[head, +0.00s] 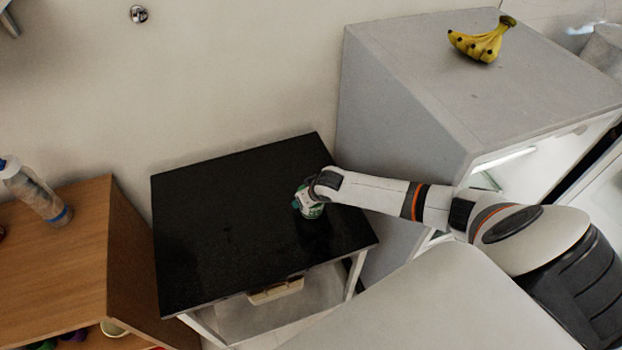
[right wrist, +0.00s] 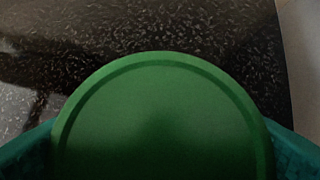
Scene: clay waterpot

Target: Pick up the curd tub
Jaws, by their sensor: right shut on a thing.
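The curd tub (head: 312,211) is a small green and white tub on the black table top, toward its right side. In the right wrist view its round green lid (right wrist: 160,125) fills the lower middle, seen from above. My right gripper (head: 305,196) reaches in from the right and is shut on the tub, with a teal finger on each side of the lid in the right wrist view. Whether the tub touches the table is hard to tell. My left gripper does not show.
The black table (head: 225,225) is otherwise bare. A grey fridge-like cabinet (head: 400,90) stands close on the right, with bananas (head: 482,42) on top. A wooden cabinet (head: 65,255) stands on the left, with a bottle (head: 38,195) on it. A wall is behind.

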